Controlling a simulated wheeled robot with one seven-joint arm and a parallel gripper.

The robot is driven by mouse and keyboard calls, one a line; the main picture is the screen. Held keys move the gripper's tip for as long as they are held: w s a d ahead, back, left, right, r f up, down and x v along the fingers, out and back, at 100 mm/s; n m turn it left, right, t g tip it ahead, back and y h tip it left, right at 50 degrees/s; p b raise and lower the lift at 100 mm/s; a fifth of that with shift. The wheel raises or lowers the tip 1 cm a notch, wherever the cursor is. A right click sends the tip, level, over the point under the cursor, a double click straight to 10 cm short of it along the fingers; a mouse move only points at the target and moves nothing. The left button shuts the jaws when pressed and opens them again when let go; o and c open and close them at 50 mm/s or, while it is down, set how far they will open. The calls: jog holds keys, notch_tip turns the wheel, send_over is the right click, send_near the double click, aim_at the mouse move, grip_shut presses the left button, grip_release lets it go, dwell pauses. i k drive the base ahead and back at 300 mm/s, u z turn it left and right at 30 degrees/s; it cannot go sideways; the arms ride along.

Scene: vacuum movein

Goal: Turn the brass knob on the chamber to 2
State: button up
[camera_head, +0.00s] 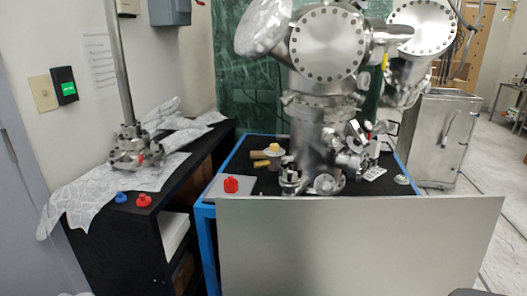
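The chamber (327,42) is a shiny steel vacuum vessel with round bolted flanges, standing on a blue-framed table with a black top. A small brass-coloured knob-like part (274,148) shows at the left of its base, and a tan or brass-coloured piece (261,163) lies just left of it. I cannot tell which of these is the brass knob. Both are too small to show any numbers or a pointer. My gripper is not in view.
A large grey panel (358,245) stands in front of the table. A red part (231,185) sits on a grey plate at the table's front left. A black shelf at left holds a blue part (120,197), a red part (144,200) and foil. A metal cabinet (443,135) stands right.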

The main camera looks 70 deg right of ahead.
aim_at(274, 147)
jog(key=z, duration=0.05)
jog(key=i, duration=0.1)
jog(key=z, duration=2.45)
